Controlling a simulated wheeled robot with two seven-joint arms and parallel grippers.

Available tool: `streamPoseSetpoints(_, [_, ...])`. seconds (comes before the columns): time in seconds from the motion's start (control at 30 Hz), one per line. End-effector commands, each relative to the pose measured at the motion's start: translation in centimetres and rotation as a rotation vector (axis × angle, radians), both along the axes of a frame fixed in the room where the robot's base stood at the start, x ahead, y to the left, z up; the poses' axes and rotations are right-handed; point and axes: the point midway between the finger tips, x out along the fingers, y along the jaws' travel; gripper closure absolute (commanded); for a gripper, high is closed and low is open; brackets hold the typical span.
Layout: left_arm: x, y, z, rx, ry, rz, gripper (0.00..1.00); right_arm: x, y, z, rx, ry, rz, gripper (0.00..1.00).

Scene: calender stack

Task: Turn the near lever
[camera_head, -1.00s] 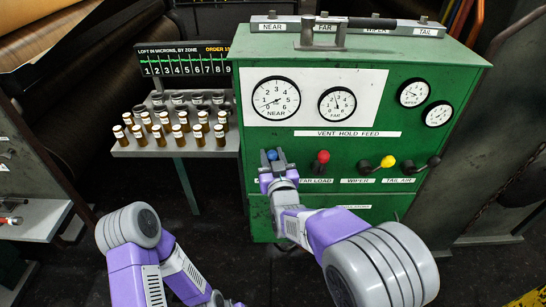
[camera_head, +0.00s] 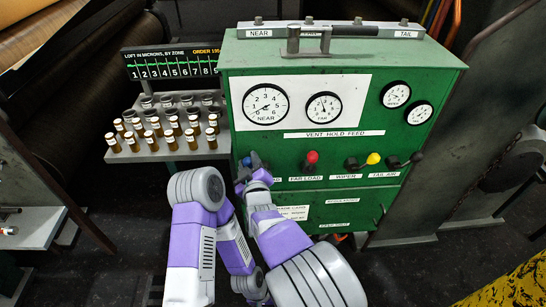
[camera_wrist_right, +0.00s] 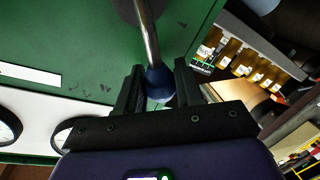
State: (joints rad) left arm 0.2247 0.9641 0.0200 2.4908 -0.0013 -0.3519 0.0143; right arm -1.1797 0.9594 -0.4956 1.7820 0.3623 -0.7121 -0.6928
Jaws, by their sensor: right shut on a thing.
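The near lever, with a blue knob (camera_head: 247,161), sits at the left end of the lever row on the green panel (camera_head: 330,150). My right gripper (camera_head: 250,160) is shut on the blue knob and leans to the left. In the right wrist view, the knob (camera_wrist_right: 160,84) sits between the two dark fingers (camera_wrist_right: 158,75), and its metal rod runs up to the panel. The gripper hides most of the near lever's label in the head view. The NEAR dial (camera_head: 265,104) is above. My left arm shows, but its gripper does not.
The red far lever (camera_head: 311,157), yellow wiper lever (camera_head: 373,158) and black tail air lever (camera_head: 416,156) line up to the right. A shelf (camera_head: 160,155) of amber vials stands left of the cabinet. A bar with a handle (camera_head: 310,31) lies on top.

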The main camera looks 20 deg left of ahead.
Motion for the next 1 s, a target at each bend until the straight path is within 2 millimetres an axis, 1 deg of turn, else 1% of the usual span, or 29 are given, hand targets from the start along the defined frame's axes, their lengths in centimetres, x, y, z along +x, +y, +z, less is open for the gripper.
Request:
streamPoseSetpoints(0.03, [0.0,0.01,0.26,0.0,0.0,0.0,0.57,-0.31,0.55,-0.07,-0.02,-0.007,0.009,1.0])
streamPoseSetpoints(0.2, [-0.01,0.02,0.53,0.0,0.0,0.001,0.57,-0.69,1.31,-0.28,-0.065,-0.027,0.019,1.0])
streamPoseSetpoints(0.73, [-0.01,0.01,0.6,0.0,0.0,0.0,0.57,-0.78,1.46,-0.48,-0.087,-0.036,0.02,1.0])
streamPoseSetpoints(0.77, [-0.01,0.01,0.6,0.0,0.0,0.0,0.57,-0.78,1.46,-0.48,-0.087,-0.036,0.02,0.59])
streamPoseSetpoints(0.8, [-0.01,0.01,0.6,0.0,0.0,0.0,0.57,-0.78,1.45,-0.48,-0.086,-0.036,0.02,0.53])
streamPoseSetpoints(0.87, [-0.01,0.01,0.6,0.0,0.0,0.0,0.57,-0.76,1.43,-0.48,-0.087,-0.035,0.02,0.44])
streamPoseSetpoints(1.0, [-0.01,0.01,0.6,0.0,0.0,0.0,0.57,-0.71,1.36,-0.46,-0.085,-0.036,0.018,0.43])
